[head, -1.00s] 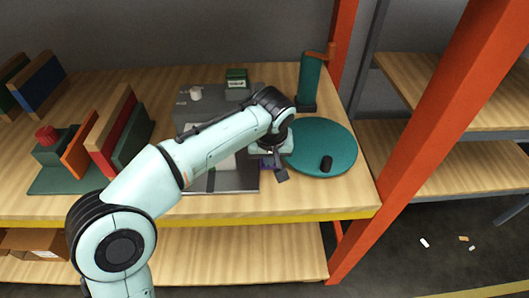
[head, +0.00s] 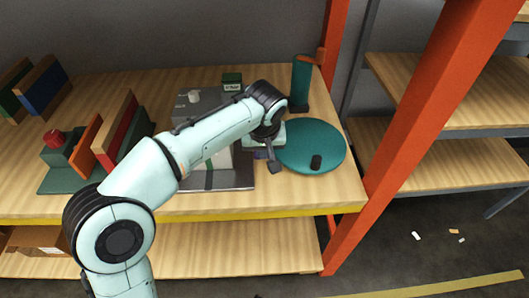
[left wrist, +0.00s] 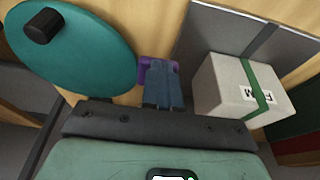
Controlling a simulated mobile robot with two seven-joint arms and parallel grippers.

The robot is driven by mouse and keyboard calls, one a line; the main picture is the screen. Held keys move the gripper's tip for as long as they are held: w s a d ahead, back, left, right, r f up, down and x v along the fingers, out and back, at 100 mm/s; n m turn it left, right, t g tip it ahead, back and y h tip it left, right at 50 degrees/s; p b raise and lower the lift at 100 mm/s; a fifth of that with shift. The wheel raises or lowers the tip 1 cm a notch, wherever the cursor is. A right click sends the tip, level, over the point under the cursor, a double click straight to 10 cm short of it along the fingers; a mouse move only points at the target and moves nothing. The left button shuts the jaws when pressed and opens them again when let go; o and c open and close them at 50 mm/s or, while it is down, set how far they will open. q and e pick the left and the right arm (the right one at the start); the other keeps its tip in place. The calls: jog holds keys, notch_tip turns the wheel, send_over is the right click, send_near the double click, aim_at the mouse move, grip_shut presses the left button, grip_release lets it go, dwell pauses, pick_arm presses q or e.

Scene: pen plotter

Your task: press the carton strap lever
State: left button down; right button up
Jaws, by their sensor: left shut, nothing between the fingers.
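A white carton with a green strap and black lettering (left wrist: 235,88) sits on the grey plate of a station (head: 236,179), partly behind my left arm in the head view. A small purple part (left wrist: 145,69) lies beside the carton; it also shows in the head view (head: 261,155). I cannot tell for certain whether it is the strap lever. My left gripper (left wrist: 163,75) is shut and empty, its fingertips next to the purple part and partly covering it. I cannot tell whether they touch. In the head view the left gripper (head: 273,164) hangs between the station and the turntable.
A round teal turntable (head: 310,140) with a black knob (head: 316,162) is just right of the gripper. A green post with an orange arm (head: 301,82) stands behind it. A bookend rack (head: 75,180) stands left. An orange upright (head: 400,130) rises at the right.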

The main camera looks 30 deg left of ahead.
pick_arm(q)
jog(key=s+p+v, duration=0.1)
jog(key=p+v, duration=0.1)
jog(key=v, duration=0.7)
jog(key=shift+s+d+f, duration=0.15)
jog(key=shift+d, duration=0.2)
pick_arm(e)
jog(key=shift+g+y, duration=0.3)
jog(key=shift+g, duration=0.3)
jog(key=s+r, duration=0.1)
jog(key=s+a+r, duration=0.1)
jog(key=s, duration=0.1)
jog(key=shift+s+a+r, duration=0.2)
jog(key=shift+a+r, duration=0.2)
pick_arm(q)
jog(key=shift+f, duration=0.1)
pick_arm(e)
jog(key=shift+s, duration=0.1)
